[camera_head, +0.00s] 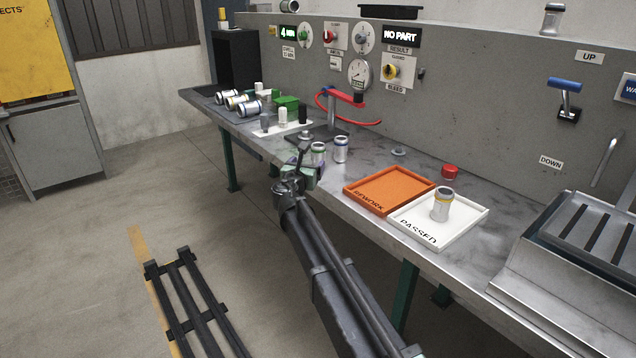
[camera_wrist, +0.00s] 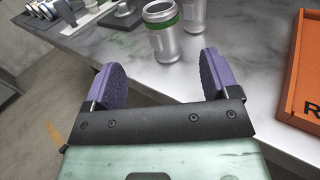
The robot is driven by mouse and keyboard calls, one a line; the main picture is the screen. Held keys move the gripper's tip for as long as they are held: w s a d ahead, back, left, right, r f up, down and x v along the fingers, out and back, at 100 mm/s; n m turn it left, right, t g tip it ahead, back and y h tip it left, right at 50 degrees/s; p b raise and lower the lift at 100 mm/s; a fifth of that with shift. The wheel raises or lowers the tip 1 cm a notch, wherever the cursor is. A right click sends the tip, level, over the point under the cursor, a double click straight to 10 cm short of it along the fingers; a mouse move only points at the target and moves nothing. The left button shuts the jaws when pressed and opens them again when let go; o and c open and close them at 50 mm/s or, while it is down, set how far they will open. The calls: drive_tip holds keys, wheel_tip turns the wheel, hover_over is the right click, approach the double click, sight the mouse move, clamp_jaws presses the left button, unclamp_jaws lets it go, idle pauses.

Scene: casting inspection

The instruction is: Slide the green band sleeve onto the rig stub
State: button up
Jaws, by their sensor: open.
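The green band sleeve (camera_head: 318,154) is a silver cylinder standing upright on the bench. In the wrist view the sleeve (camera_wrist: 165,38) shows its green band near the top rim, just beyond my fingertips. My gripper (camera_head: 300,172) is open and empty; its two purple fingers (camera_wrist: 163,78) are spread on the near side of the sleeve, apart from it. The rig (camera_head: 346,98) has a red arm on a grey post above a dark base plate, behind the sleeve. I cannot clearly make out its stub.
A second silver sleeve (camera_head: 341,149) stands close right of the green one. A white peg stand (camera_head: 268,134) and several lying sleeves are at left. The panel reads NO PART.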

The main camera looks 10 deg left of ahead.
sight(316, 152)
drive_tip(key=w, duration=0.3)
drive_tip(key=w+d, duration=0.1)
drive_tip(key=w, duration=0.6)
drive_tip(key=shift+w+d+r, duration=0.2)
drive_tip(key=shift+w+d, duration=0.1)
drive_tip(key=shift+w, duration=0.1)
drive_tip(key=shift+p, duration=0.3)
drive_tip(key=c, duration=1.2)
drive_tip(key=shift+r, duration=0.1)
drive_tip(key=shift+c, duration=0.2)
